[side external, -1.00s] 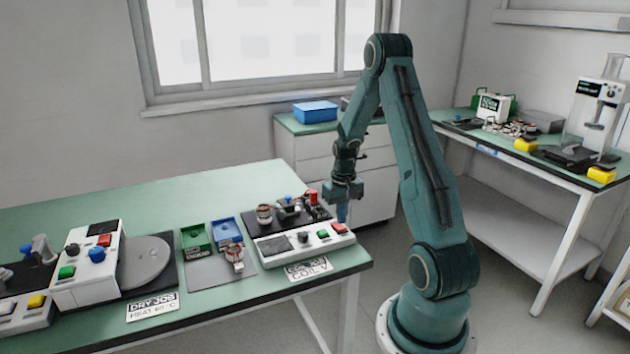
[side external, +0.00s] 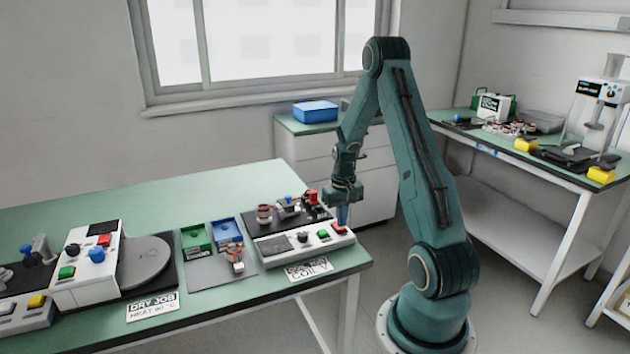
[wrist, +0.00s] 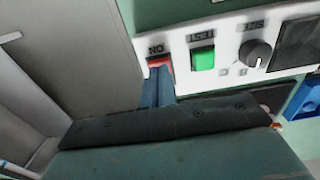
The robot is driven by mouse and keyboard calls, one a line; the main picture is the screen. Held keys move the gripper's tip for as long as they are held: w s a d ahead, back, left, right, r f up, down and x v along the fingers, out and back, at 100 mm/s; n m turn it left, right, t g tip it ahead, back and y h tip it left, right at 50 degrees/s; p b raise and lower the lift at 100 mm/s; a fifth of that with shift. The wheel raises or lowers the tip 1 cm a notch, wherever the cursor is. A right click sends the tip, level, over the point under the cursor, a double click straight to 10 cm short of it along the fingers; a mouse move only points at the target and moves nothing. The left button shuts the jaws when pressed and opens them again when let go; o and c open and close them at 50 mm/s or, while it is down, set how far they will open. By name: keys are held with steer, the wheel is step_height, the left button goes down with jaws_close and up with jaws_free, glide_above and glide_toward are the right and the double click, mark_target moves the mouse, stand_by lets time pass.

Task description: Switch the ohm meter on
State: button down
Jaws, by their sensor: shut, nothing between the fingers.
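The meter is a white console (side external: 303,248) at the right end of the green table, with a dark screen, a black knob, a green button and a red button (side external: 338,228). In the wrist view the red button (wrist: 160,62) sits under the label "ON", left of the green "TEST" button (wrist: 203,58) and the black "SIZE" knob (wrist: 256,52). My gripper (side external: 343,223) is shut and empty, pointing down at the red button. In the wrist view its blue fingertips (wrist: 158,76) overlap the red button's lower part; I cannot tell whether they touch it.
The table's right edge is close to my gripper.

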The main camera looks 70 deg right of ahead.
steer(key=shift+f, duration=0.35)
stand_by(0.3)
steer(key=shift+r, duration=3.5)
